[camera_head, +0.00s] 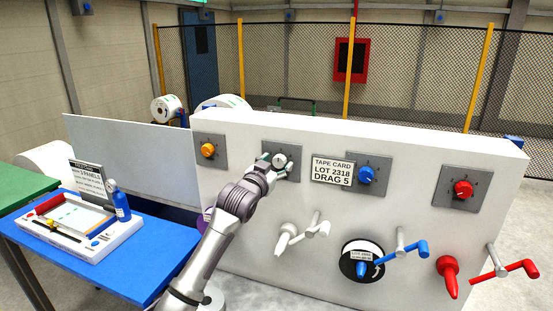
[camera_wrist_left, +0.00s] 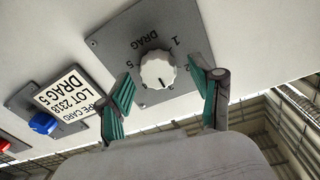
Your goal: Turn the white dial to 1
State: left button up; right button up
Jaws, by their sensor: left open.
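The white dial (camera_head: 279,160) sits on a grey square plate (camera_head: 297,153) near the top of the white panel. It also shows in the left wrist view (camera_wrist_left: 157,69), where the plate reads DRAG, with a 1 and a 2 near the knob's edge. My left gripper (camera_head: 274,165) is at the dial. In the wrist view its two green-padded fingers (camera_wrist_left: 160,97) stand open, one on each side of the dial, with gaps visible. I cannot tell whether the fingertips touch the plate. My right gripper is not in view.
An orange dial (camera_head: 208,150) is left of the white one; a blue dial (camera_head: 366,174) and a red dial (camera_head: 463,189) are to the right. A tape card (camera_head: 332,171) is on the panel. Below are white, blue and red cranks. A blue table (camera_head: 150,268) stands left.

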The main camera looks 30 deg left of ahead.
pick_arm(q)
jog(key=shift+w, duration=0.25)
jog(key=c, duration=1.1)
jog(key=shift+c, duration=0.2)
